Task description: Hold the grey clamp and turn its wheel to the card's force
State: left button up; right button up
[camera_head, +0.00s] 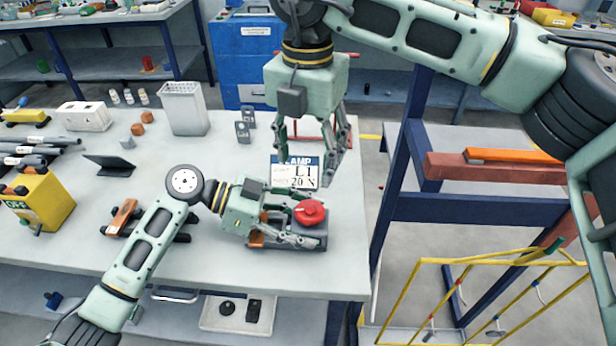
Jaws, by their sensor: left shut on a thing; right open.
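The grey clamp (288,243) lies on the table near its right edge. Its red wheel (309,212) faces up on top. My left gripper (305,226) is shut on the clamp from the left, with its fingers around the body below the wheel. My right gripper (312,165) is open and empty, pointing down above and behind the clamp, apart from the wheel. The card (295,172) stands behind the clamp and reads "L1" and "20 N", with a blue header partly hidden by the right gripper's fingers.
A yellow box (40,203), a dark stand (109,164) and a light grey bin (184,109) stand farther left and back. The table's right edge is close to the clamp. A yellow rack (420,300) stands beyond it.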

aim_at(308, 207)
notch_tip(308, 207, down, 12)
jog(key=n, duration=0.3)
dwell(0.4)
jog(key=shift+c, duration=0.2)
jog(key=c, duration=1.1)
jog(key=shift+o, duration=0.2)
jog(key=shift+a+m, duration=0.1)
jog(key=shift+m, duration=1.1)
dwell(0.6)
jog(key=shift+w+m, duration=0.15)
jog(key=shift+m, duration=1.55)
dwell(1.8)
